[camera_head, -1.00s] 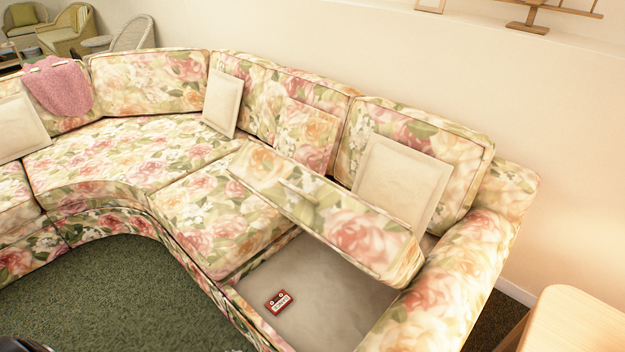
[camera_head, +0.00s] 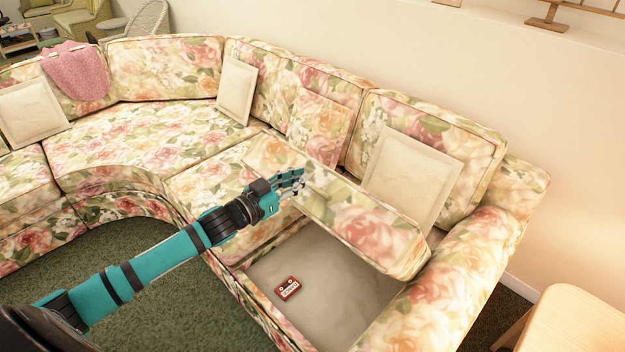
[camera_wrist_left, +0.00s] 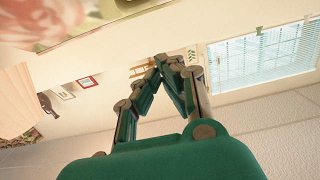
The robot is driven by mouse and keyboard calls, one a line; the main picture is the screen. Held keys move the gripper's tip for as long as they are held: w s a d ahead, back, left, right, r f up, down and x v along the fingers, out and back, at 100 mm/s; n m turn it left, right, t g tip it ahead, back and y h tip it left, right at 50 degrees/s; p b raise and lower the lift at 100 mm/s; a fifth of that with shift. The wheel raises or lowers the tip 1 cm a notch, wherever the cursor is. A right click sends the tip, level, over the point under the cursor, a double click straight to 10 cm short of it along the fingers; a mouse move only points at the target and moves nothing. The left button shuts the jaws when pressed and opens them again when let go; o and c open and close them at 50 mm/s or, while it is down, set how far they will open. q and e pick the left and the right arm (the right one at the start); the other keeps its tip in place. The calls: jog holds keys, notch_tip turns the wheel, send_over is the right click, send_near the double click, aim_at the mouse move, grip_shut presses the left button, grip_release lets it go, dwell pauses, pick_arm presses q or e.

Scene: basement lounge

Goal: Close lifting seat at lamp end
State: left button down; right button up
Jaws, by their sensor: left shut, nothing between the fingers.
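The floral lifting seat (camera_head: 365,226) at the right end of the sofa is raised and tilted over an open storage space (camera_head: 330,262). A red cassette (camera_head: 288,288) lies on the floor of that space. My left gripper (camera_head: 300,182) is in front of the raised seat, near its left front edge; I cannot tell whether it touches. In the left wrist view the left gripper (camera_wrist_left: 172,62) has its fingertips together with nothing between them. Part of a floral surface (camera_wrist_left: 60,22) shows at the top left there. My right gripper is not in view.
A cream cushion (camera_head: 410,175) leans on the backrest behind the raised seat. The sofa's armrest (camera_head: 465,270) is to its right. A light wooden table (camera_head: 575,320) stands at the bottom right. Green carpet (camera_head: 190,300) in front of the sofa is clear.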

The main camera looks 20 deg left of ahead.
pick_arm(q)
jog(key=p, duration=0.1)
send_over(315, 189)
jog(key=shift+w, duration=0.3)
jog(key=shift+s+f, duration=0.25)
jog(key=shift+f, duration=0.9)
jog(key=shift+s+a+f+p, duration=0.15)
jog(key=shift+s+f+p, duration=0.2)
jog(key=shift+f, duration=0.55)
jog(key=shift+s, duration=0.1)
